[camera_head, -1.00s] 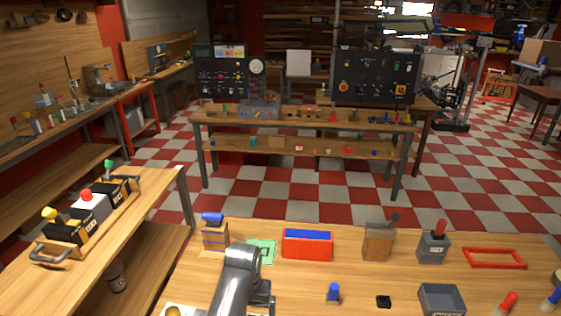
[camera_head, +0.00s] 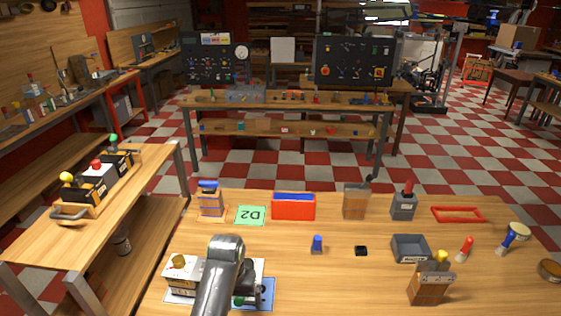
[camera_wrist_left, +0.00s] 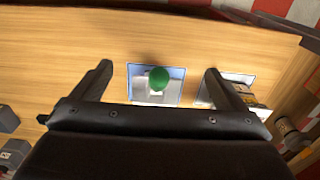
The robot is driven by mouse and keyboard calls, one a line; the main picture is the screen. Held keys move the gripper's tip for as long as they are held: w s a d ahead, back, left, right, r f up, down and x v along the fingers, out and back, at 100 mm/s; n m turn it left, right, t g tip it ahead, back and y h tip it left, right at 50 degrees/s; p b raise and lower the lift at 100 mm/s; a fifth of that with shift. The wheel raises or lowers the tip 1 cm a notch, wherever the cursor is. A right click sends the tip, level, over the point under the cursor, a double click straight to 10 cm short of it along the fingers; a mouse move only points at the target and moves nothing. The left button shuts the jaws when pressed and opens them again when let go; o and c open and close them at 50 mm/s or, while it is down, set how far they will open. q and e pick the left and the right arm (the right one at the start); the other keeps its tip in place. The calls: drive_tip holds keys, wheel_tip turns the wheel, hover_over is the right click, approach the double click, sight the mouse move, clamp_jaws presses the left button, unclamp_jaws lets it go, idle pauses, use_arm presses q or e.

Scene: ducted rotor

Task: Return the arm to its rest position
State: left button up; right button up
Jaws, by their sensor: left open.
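My left arm comes in at the bottom of the head view, and its gripper (camera_head: 245,286) is low over the near left of the workbench (camera_head: 330,285). In the left wrist view the two dark fingers (camera_wrist_left: 158,70) stand wide apart with nothing between their tips. Beyond them a green round knob on a pale base (camera_wrist_left: 158,79) stands on a blue-edged card (camera_wrist_left: 137,98). The blue card also shows in the head view (camera_head: 266,292), partly hidden by my arm. My right gripper is not in view.
A white box with a yellow knob (camera_head: 180,275) stands left of my arm. A side table (camera_head: 110,215) stands left.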

use_arm(q)
drive_tip(key=s+a+f+n+t, duration=0.1)
drive_tip(key=s+a+f, duration=0.1)
drive_tip(key=s+a, duration=0.5)
drive_tip(key=s+a+f+n+t, duration=0.1)
drive_tip(key=s+a+f, duration=0.2)
drive_tip(key=s+a, duration=0.35)
drive_tip(key=s+a+r+t+y, duration=0.1)
drive_tip(key=s+a+r, duration=0.2)
drive_tip(key=s, duration=0.5)
drive_tip(key=s+a+r+y, duration=0.1)
drive_tip(key=s+a+r, duration=0.1)
drive_tip(key=s+r, duration=0.35)
wheel_tip(320, 180, down, 34)
drive_tip(key=s+a+b, duration=0.2)
drive_tip(key=b, duration=0.6)
drive_tip(key=s+f+g+b, duration=0.1)
drive_tip(key=s+f+b, duration=0.2)
drive_tip(key=s+f, duration=0.4)
drive_tip(key=s+d+f+g+h+b, duration=0.1)
drive_tip(key=s+f+b, duration=0.2)
drive_tip(key=s+f, duration=0.4)
wheel_tip(320, 180, down, 9)
drive_tip(key=shift+s+d+r+m+b, duration=0.1)
drive_tip(key=shift+s+d+m+b, duration=0.05)
drive_tip(key=shift+s+m+b, duration=0.2)
